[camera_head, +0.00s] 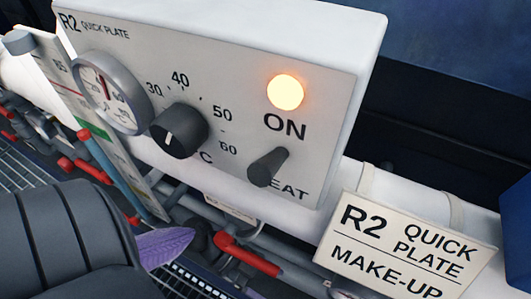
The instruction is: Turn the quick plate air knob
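No knob marked air is readable in the head view. The white control box (240,42) is lettered R2 QUICK PLATE. Its front has a black round knob (180,130) with a white pointer line, amid a scale from 30 to 60 C. A dark lever-shaped knob (267,167) sits by a partly hidden word ending in EAT. Red-handled fittings (245,254) sit on pipes below the box. A dark ribbed body (65,243), which may be my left arm, enters at lower left. A pointed purple piece (170,247) shows at its right end; finger opening cannot be told. My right gripper is out of view.
A round gauge (110,92) and a lit orange lamp (286,92) over ON are on the box. A sign (405,247) reads R2 QUICK PLATE MAKE-UP. More red-handled fittings (85,168) crowd the left. A blue object (517,232) stands at the right edge.

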